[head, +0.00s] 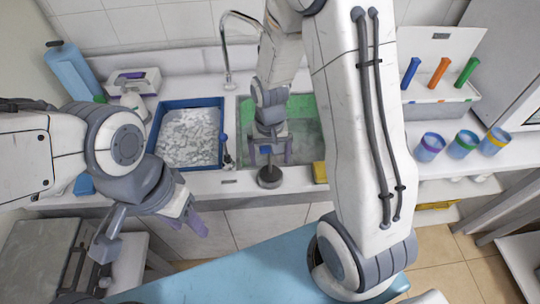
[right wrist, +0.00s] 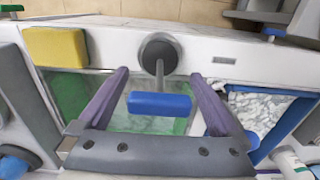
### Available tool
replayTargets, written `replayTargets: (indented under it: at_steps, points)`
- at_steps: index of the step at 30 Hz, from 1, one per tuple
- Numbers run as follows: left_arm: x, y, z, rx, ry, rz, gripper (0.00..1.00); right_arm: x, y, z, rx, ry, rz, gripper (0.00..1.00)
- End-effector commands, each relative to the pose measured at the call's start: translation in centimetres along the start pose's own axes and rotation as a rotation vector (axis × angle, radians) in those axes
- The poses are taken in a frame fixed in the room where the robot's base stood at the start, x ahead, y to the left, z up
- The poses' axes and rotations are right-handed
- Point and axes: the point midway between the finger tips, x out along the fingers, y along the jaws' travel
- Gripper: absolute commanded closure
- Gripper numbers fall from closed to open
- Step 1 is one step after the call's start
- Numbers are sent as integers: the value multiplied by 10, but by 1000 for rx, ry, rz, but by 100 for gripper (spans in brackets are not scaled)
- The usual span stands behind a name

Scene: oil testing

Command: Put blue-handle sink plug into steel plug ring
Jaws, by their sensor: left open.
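The blue-handle sink plug (head: 270,178) stands on the white counter's front edge, before the sink. In the right wrist view its blue handle (right wrist: 160,104) is joined by a grey stem to a dark round base (right wrist: 158,52). My right gripper (head: 268,158) is over it, pointing down. In the right wrist view its purple fingers (right wrist: 159,74) are spread on either side of the handle, with gaps visible at both ends. My left gripper (head: 190,215) is open and empty, in front of the counter at left. I cannot make out a separate steel plug ring.
A green-bottomed sink (head: 307,136) is behind the plug, with a yellow sponge (head: 320,172) to its right. A blue tray (head: 153,142) of white pieces is left of the sink. Several colored cups, including a blue-rimmed one (head: 430,147), stand at right.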

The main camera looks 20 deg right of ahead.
Motion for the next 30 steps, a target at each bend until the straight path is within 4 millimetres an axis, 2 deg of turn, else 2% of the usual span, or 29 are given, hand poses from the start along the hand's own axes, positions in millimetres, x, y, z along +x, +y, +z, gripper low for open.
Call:
replayTargets:
  at_steps: [5, 8, 18, 21, 26, 28, 30]
  points:
    - [0, 0, 0, 0, 0, 0, 50, -4, 0, -1, 0, 2, -1, 1]
    - [1, 0, 0, 0, 0, 0, 50, -16, 0, -1, 0, 5, -2, 1]
    - [5, 0, 0, 0, 0, 0, 50, -87, 0, -2, 0, 7, -2, 1]
    - [6, 0, 0, 0, 0, 0, 50, -102, 0, -1, 0, 5, -2, 1]
    - [7, 0, 0, 0, 0, 0, 50, -118, -1, 0, -5, 2, -1, 1]
    - [7, 0, 0, 0, 0, 0, 50, -123, -9, 9, -44, 4, -5, 1]
    - [7, 0, 0, 0, 0, 0, 50, -129, -25, 29, -132, 6, -13, 1]
